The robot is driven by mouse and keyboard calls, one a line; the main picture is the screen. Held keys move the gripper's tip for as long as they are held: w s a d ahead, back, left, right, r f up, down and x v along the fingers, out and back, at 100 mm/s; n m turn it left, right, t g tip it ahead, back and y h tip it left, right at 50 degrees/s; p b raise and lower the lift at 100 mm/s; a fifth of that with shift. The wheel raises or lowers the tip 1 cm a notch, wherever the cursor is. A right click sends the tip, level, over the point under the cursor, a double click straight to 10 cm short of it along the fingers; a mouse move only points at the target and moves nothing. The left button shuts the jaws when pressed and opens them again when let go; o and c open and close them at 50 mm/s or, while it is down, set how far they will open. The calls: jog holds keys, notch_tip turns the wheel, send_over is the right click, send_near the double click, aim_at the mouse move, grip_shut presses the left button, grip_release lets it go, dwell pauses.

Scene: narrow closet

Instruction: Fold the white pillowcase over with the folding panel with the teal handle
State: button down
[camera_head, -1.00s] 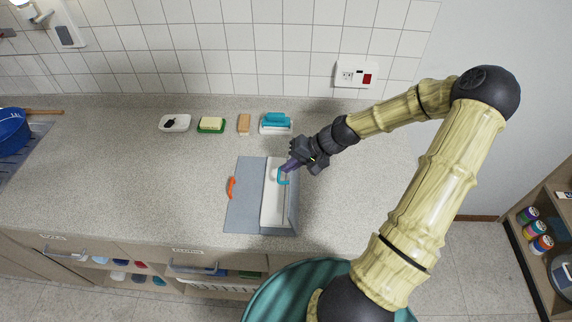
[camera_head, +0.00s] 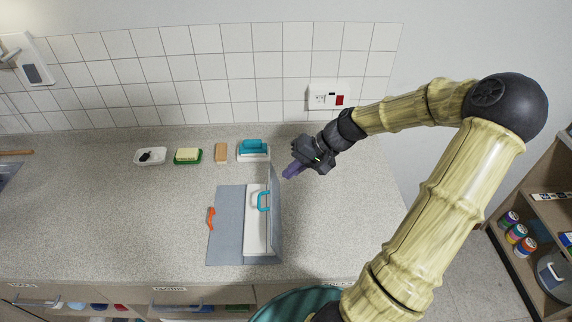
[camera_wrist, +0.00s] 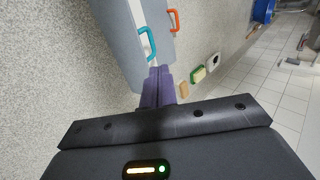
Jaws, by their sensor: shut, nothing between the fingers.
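A grey-blue folding board (camera_head: 228,225) lies on the counter with the white pillowcase (camera_head: 256,228) flat on its middle part. The panel with the teal handle (camera_head: 264,200) stands steeply raised along the pillowcase's right side, its handle on the pillowcase side. This panel (camera_wrist: 115,35) fills the upper left of the wrist view, with the teal handle (camera_wrist: 148,45) past its edge. An orange handle (camera_head: 211,218) is on the flat left panel. My gripper (camera_head: 287,173) is shut and empty, just right of the raised panel's far end; whether it touches is unclear.
Behind the board stand a white dish with a black item (camera_head: 150,156), a green dish with a yellow block (camera_head: 188,156), a tan block (camera_head: 221,152) and a teal-handled brush (camera_head: 253,149). The counter right of the board is clear.

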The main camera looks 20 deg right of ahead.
jog(key=s+a+f+n+g+h, duration=0.2)
jog(key=s+a+f+g+h, duration=0.15)
jog(key=s+a, duration=0.2)
jog(key=s+a+r+n+t+h, duration=0.2)
jog(key=s+a+r+h, duration=0.2)
jog(key=s+r, duration=0.1)
jog(key=shift+s+a+t, duration=0.2)
jog(key=shift+s+t, duration=0.15)
jog(key=shift+s, duration=0.2)
dwell(0.3)
